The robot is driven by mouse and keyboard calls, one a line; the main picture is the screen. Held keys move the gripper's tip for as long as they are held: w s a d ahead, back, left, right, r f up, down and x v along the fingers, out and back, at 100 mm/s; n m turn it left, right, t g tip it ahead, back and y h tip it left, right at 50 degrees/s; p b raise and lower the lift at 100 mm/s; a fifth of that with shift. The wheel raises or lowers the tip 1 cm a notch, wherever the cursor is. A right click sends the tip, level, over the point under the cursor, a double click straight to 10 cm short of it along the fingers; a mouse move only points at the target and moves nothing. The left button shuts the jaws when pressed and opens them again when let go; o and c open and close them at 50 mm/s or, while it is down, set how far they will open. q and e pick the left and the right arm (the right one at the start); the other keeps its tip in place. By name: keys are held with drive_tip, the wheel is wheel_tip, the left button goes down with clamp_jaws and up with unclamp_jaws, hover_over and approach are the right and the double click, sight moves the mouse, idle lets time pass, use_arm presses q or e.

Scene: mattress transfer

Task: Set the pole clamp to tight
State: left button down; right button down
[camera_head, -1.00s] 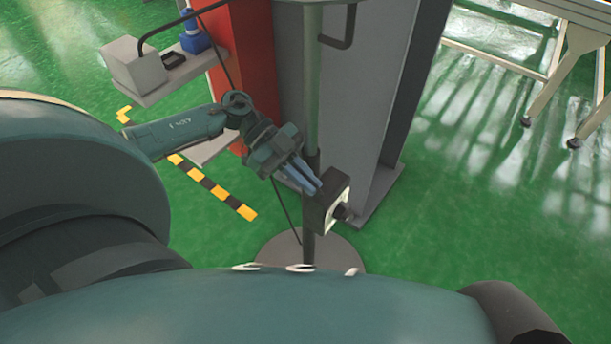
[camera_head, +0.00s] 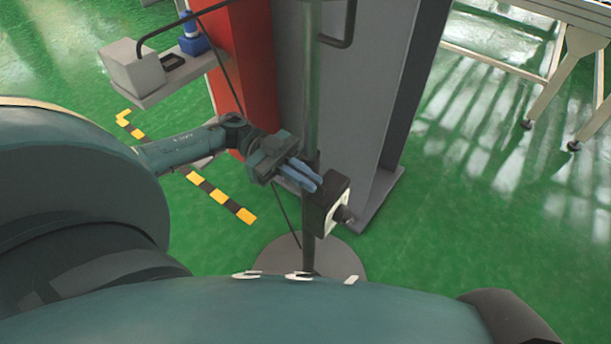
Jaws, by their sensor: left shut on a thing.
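The pole clamp (camera_head: 326,207) is a dark box with a pale face and a dark round knob (camera_head: 344,215) on its right side. It sits low on the grey-green upright pole (camera_head: 311,85). My left gripper (camera_head: 311,183) comes in from the left, its blue fingers close together in front of the pole and reaching the clamp's upper left side. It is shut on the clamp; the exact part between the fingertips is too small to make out. My right gripper is not in view.
The pole stands on a round grey base (camera_head: 345,262). A grey panel (camera_head: 362,120) and a red column (camera_head: 240,60) stand behind it. A shelf (camera_head: 185,75) holding a pale box is at upper left. Green floor is open at right.

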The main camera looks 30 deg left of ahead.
use_arm(q)
drive_tip(key=c, duration=1.8)
unclamp_jaws()
drive_tip(key=shift+c, duration=0.2)
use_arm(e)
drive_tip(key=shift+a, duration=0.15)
use_arm(q)
drive_tip(key=shift+a, duration=0.15)
